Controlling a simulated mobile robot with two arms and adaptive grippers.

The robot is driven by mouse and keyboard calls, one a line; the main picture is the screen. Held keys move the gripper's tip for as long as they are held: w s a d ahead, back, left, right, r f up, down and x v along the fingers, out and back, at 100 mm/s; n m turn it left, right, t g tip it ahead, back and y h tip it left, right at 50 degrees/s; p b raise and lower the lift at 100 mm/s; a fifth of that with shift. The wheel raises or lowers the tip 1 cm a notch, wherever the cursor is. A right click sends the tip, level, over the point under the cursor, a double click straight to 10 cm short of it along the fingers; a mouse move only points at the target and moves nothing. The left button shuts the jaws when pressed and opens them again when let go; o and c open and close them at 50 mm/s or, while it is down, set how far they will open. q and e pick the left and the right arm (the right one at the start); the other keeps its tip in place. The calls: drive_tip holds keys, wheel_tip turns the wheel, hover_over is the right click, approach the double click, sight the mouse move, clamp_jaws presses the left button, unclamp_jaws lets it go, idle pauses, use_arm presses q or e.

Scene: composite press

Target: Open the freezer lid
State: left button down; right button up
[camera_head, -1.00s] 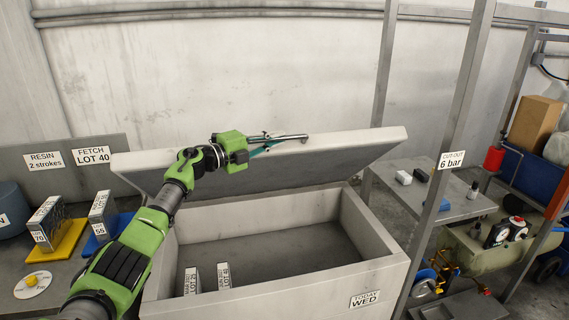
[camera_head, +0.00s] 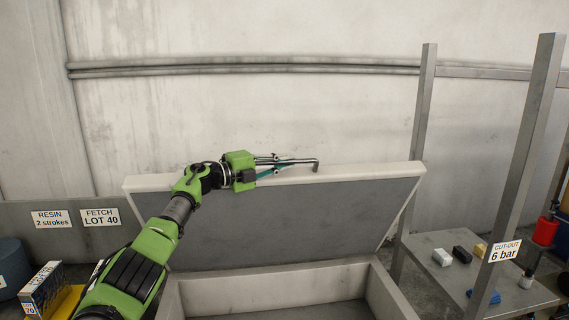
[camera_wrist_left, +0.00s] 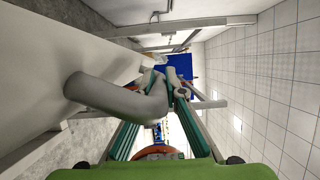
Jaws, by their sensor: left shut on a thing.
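The freezer lid (camera_head: 310,225) is raised and steeply tilted in the head view, its grey underside facing me. A metal bar handle (camera_head: 316,165) is at its top edge. The freezer box (camera_head: 215,285) is below, with only its back rim and part of its inside showing. My left gripper (camera_head: 282,165) is shut on the handle at the lid's top edge. In the left wrist view, the bent grey handle (camera_wrist_left: 115,97) passes between the teal fingers of my left gripper (camera_wrist_left: 168,88). My right gripper is not in view.
A grey metal post (camera_head: 530,150) and a side table (camera_head: 485,275) with small blocks stand to the right. A grey board (camera_head: 140,240) with labels stands at the left, near a blue drum (camera_head: 10,270). The wall behind is bare except for a rail (camera_head: 250,67).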

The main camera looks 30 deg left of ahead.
use_arm(q)
drive_tip(key=c, duration=2.1)
unclamp_jaws()
drive_tip(key=shift+s+a, duration=0.2)
drive_tip(key=shift+a, duration=0.05)
drive_tip(key=v, duration=1.1)
drive_tip(key=shift+s, duration=0.2)
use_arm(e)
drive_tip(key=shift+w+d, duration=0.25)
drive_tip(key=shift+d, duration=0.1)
